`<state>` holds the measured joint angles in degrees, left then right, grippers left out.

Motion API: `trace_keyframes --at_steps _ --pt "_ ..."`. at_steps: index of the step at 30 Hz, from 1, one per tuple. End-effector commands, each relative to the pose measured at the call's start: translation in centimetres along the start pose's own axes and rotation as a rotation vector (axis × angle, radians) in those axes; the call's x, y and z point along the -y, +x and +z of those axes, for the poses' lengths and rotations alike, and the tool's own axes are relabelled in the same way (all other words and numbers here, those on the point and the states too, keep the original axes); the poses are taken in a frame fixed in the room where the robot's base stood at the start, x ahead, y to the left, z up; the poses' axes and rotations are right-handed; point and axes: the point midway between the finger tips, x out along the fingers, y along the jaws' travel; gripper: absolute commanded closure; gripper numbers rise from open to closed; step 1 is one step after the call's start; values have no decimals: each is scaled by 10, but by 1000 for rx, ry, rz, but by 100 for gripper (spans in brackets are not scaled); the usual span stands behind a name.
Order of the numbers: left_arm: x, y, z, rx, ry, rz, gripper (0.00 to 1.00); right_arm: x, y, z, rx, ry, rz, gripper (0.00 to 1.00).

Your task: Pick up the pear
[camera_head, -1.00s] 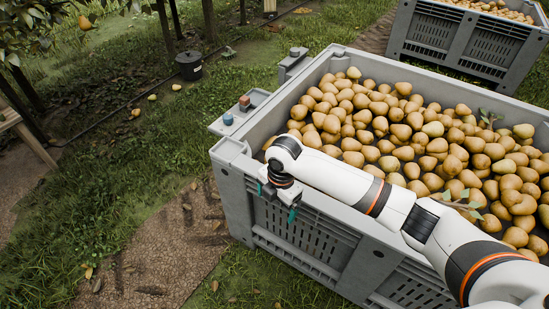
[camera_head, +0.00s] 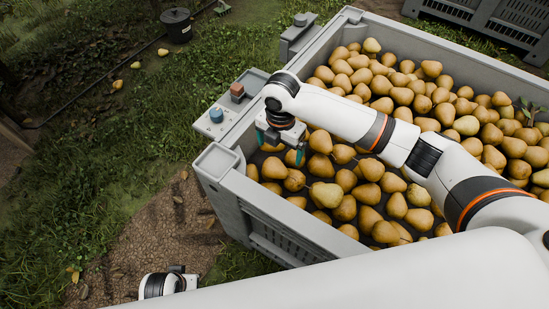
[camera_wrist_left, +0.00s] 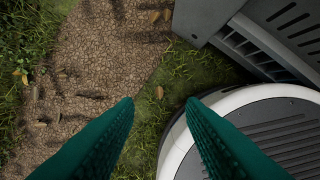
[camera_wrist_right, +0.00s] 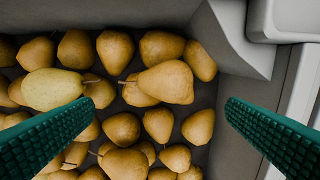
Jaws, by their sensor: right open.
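Many brown-yellow pears lie in a large grey bin (camera_head: 292,219). My right gripper (camera_head: 278,148) is over the bin's near left corner, pointing down, open and empty. In the right wrist view its fingers (camera_wrist_right: 160,105) are wide apart above several pears. A large pear (camera_wrist_right: 168,82) lies on others between and slightly beyond the fingertips, with a smaller pear (camera_wrist_right: 158,124) nearer. A paler yellow-green pear (camera_wrist_right: 52,89) is at the left, partly behind a finger. Which pear is meant cannot be told. My left gripper (camera_wrist_left: 160,103) is open and empty over the ground outside the bin.
The bin's inner corner wall (camera_wrist_right: 235,45) is close to the right finger. A side tray (camera_head: 207,125) holds a blue item (camera_head: 216,115) and a brown block (camera_head: 237,91). A black bucket (camera_head: 177,28) and fallen pears (camera_head: 118,84) are on the grass. Another bin (camera_head: 480,18) stands behind.

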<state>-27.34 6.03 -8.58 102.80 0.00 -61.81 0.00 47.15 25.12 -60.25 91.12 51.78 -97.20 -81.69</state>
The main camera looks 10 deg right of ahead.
Motion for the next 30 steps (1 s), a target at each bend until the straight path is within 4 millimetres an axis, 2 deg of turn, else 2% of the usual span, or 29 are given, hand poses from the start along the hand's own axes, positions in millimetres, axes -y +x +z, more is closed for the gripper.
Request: trace_keyframes --at_steps 1,6,14,24,30 --pt "0 -5 4 8 -1 1 64 -1 13 1 3 1 3 5" --pt "-2 -30 15 23 -3 3 64 0 42 1 2 1 2 5" --pt "-3 -49 20 31 -5 5 64 1 60 1 1 1 1 5" --pt "-5 -99 28 57 -9 10 64 7 100 1 1 1 1 5" --pt "-5 -109 29 59 -9 10 64 8 106 1 -1 1 -1 5"
